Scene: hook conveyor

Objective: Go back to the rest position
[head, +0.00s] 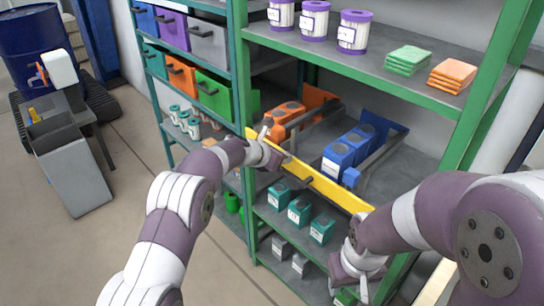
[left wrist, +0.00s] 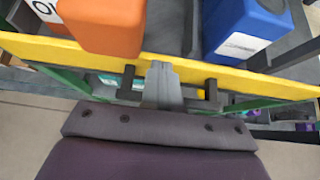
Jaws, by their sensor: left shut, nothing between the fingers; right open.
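My left gripper (head: 268,132) reaches from the left to the front of the green shelf rack, close to the yellow bar (head: 318,181). In the left wrist view the left gripper's grey fingers (left wrist: 162,80) are together with nothing between them, in front of the yellow bar (left wrist: 230,75). Whether they touch the bar is unclear. My right gripper (head: 352,280) hangs low at the lower right, in front of the lower shelves. It is open, and its fingers are partly hidden by its own arm.
Orange boxes (head: 287,112) and blue boxes (head: 338,158) sit behind the yellow bar. Teal boxes (head: 300,208) are on the shelf below. A green post (head: 242,100) stands beside my left gripper. Open floor (head: 100,235) lies left; a grey bin (head: 72,170) stands there.

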